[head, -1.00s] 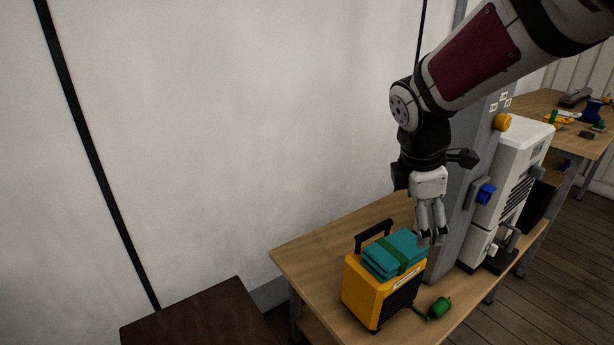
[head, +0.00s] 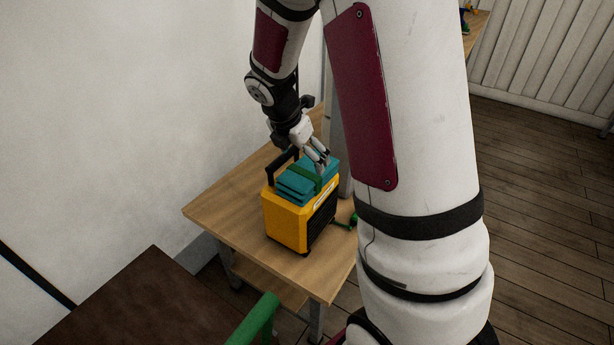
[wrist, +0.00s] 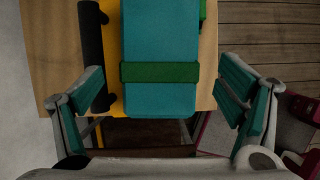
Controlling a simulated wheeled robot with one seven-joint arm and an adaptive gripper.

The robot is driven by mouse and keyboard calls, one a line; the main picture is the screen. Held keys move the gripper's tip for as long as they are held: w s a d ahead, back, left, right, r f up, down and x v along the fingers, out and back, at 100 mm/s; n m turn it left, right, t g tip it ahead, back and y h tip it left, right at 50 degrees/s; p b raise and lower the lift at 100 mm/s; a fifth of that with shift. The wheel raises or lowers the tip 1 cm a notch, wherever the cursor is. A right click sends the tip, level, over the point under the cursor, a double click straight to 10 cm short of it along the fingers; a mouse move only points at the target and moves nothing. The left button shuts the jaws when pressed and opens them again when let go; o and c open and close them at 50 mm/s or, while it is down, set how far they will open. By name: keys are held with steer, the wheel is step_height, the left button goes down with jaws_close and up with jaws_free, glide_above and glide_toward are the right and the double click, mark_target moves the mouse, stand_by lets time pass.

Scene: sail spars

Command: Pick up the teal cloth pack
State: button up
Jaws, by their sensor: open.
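The teal cloth pack (head: 295,186) is a folded stack with a green band around it. It lies on top of a yellow case (head: 288,222) with a black handle and a dark grille. My gripper (head: 319,160) is close above the pack's far end in the head view, and whether it touches is unclear. In the wrist view the pack (wrist: 160,40) and its green band sit in the middle, between the spread fingers of my gripper (wrist: 160,100).
The case stands on a wooden table (head: 222,205) beside a white wall and a grey post. My arm hides much of the right.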

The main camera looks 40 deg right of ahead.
mark_target(308, 168)
steer(key=shift+b+x, duration=0.5)
steer(key=shift+x, duration=2.15)
steer(key=shift+a, duration=0.1)
steer(key=c, duration=1)
